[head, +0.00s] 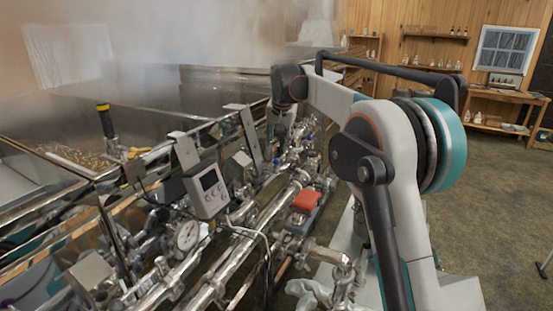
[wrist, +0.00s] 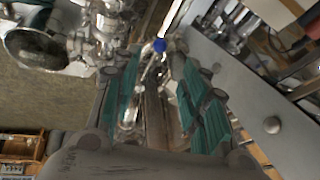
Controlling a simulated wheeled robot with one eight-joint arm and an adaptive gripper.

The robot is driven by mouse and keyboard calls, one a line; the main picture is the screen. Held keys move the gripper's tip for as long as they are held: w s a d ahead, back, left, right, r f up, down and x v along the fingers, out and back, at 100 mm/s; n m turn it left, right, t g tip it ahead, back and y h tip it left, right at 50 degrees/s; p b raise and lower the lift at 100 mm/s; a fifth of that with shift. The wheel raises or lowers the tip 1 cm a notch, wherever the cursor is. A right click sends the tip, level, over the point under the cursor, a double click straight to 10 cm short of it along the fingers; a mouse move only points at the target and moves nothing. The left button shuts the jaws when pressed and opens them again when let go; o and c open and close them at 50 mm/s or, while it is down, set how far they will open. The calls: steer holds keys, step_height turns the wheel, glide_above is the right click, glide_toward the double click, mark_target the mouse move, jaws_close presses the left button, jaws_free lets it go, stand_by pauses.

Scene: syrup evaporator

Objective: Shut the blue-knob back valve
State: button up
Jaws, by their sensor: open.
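In the wrist view, a small blue knob (wrist: 160,45) on a metal valve shows just beyond my open fingers, near the line between their tips. My gripper (wrist: 156,70) has its two teal-padded fingers spread apart with nothing held between them. I cannot tell whether the knob touches either finger. In the head view, my gripper (head: 278,135) points down over the pipework at the far end of the evaporator. Small blue spots (head: 308,137) show on the valves beside it, but which one is the back valve is too small to tell.
A pipe cluster with a gauge (head: 187,236), a grey control box (head: 207,191) and a red-orange part (head: 306,200) lies along the evaporator's side. Steam rises from the pan behind. Shelves and a wooden table (head: 505,97) stand far right; open floor lies between.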

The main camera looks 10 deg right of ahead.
mark_target(277, 160)
steer(key=x, duration=1)
steer(key=shift+w+f+b, duration=0.1)
steer(key=shift+b, duration=0.2)
jaws_close()
